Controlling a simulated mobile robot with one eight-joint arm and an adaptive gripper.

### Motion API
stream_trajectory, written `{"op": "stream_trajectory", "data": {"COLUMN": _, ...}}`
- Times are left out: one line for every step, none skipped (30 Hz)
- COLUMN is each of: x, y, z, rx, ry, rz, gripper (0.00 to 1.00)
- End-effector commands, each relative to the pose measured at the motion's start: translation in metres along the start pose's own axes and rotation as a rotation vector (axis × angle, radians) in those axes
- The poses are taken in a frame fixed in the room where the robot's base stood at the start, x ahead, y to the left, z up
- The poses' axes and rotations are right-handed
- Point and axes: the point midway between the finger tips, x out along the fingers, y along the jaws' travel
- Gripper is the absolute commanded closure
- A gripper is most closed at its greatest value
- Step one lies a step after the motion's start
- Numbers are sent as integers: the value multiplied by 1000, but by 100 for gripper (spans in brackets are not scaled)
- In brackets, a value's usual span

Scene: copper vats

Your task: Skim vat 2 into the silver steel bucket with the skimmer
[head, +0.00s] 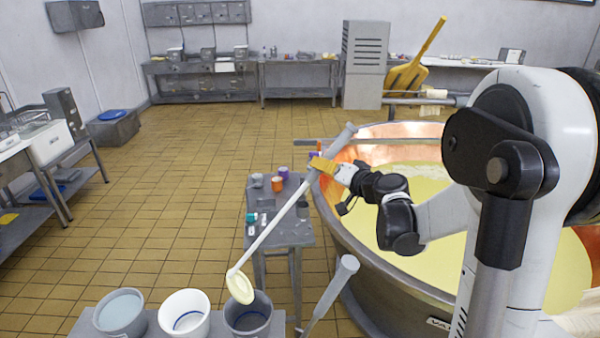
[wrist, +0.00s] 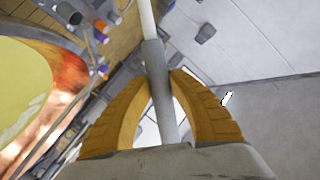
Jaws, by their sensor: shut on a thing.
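My gripper (head: 323,167) has its orange fingers closed around the grey grip of the skimmer (head: 277,230). The wrist view shows the fingers (wrist: 160,82) on both sides of the grip (wrist: 155,62). The skimmer slants down to the left. Its round head, pale yellow on its face, hangs tilted over or just behind the rim of the dark grey metal bucket (head: 234,326); I cannot tell which. The copper vat (head: 345,215) at right holds pale yellow liquid (head: 400,182). My arm hides part of the vat.
A white bucket (head: 164,317) and a grey bucket with bluish liquid (head: 101,325) stand left of the dark one. A grey handle (head: 333,292) rises at their right. A small table (head: 290,237) with coloured pots stands beside the vat. The tiled floor (head: 165,210) at left is clear.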

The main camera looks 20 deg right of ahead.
Motion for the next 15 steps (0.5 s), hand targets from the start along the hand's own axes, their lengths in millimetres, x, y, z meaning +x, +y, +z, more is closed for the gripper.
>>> {"op": "stream_trajectory", "data": {"x": 0, "y": 17, "z": 4, "rx": 21, "ry": 5, "rz": -5, "gripper": 100}}
{"op": "stream_trajectory", "data": {"x": -2, "y": 24, "z": 3, "rx": 33, "ry": 6, "rz": -9, "gripper": 100}}
{"op": "stream_trajectory", "data": {"x": -3, "y": 33, "z": 2, "rx": 49, "ry": 9, "rz": -15, "gripper": 100}}
{"op": "stream_trajectory", "data": {"x": -4, "y": 39, "z": 2, "rx": 61, "ry": 10, "rz": -20, "gripper": 100}}
{"op": "stream_trajectory", "data": {"x": -5, "y": 46, "z": 2, "rx": 73, "ry": 12, "rz": -24, "gripper": 100}}
{"op": "stream_trajectory", "data": {"x": -7, "y": 54, "z": 1, "rx": 89, "ry": 14, "rz": -31, "gripper": 100}}
{"op": "stream_trajectory", "data": {"x": -7, "y": 60, "z": 0, "rx": 101, "ry": 15, "rz": -35, "gripper": 100}}
{"op": "stream_trajectory", "data": {"x": -8, "y": 67, "z": -1, "rx": 113, "ry": 17, "rz": -39, "gripper": 100}}
{"op": "stream_trajectory", "data": {"x": -10, "y": 74, "z": -2, "rx": 129, "ry": 19, "rz": -45, "gripper": 100}}
{"op": "stream_trajectory", "data": {"x": -11, "y": 80, "z": -2, "rx": 140, "ry": 20, "rz": -49, "gripper": 100}}
{"op": "stream_trajectory", "data": {"x": -12, "y": 85, "z": -3, "rx": 150, "ry": 21, "rz": -53, "gripper": 100}}
{"op": "stream_trajectory", "data": {"x": -13, "y": 92, "z": -4, "rx": 162, "ry": 23, "rz": -57, "gripper": 100}}
{"op": "stream_trajectory", "data": {"x": -14, "y": 96, "z": -4, "rx": 171, "ry": 24, "rz": -61, "gripper": 100}}
{"op": "stream_trajectory", "data": {"x": -14, "y": 99, "z": -5, "rx": 179, "ry": 24, "rz": -65, "gripper": 100}}
{"op": "stream_trajectory", "data": {"x": -15, "y": 104, "z": -6, "rx": 189, "ry": 25, "rz": -68, "gripper": 100}}
